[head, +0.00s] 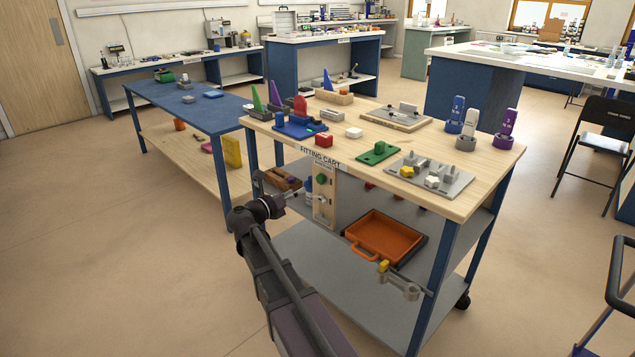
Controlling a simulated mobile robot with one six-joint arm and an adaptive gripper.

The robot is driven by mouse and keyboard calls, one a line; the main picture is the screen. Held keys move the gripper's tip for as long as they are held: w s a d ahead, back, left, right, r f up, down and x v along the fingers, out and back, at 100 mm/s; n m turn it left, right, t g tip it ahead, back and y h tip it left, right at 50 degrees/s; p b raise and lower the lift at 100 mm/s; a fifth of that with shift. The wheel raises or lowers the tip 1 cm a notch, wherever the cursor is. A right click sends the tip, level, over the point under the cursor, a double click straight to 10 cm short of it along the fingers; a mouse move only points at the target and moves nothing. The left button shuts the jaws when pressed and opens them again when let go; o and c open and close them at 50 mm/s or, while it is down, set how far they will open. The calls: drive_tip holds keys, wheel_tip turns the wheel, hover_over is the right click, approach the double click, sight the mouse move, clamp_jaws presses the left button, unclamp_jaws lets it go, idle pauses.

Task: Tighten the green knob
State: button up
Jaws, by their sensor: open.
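A wooden panel (331,207) hangs at the front of the fitting cart, below the worktop. A round green knob (321,179) sits on its upper part, with a grey metal fitting below it. My gripper (295,192) is just left of the panel at about the knob's height, small in view; its fingers point toward the panel. It is open, and I see nothing in it. It looks apart from the knob, though the depth gap is hard to judge. Whether the knob is loose cannot be seen.
The cart's wooden top (466,197) bears many small parts, including a green block on a green plate (366,158). An orange tray (384,237) sits right of the panel. A metal clamp with a yellow part (398,283) juts out front. Open floor lies left.

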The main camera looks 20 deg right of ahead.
sight(319, 180)
drive_tip(key=x, duration=0.9)
drive_tip(key=shift+d, duration=0.15)
clamp_jaws()
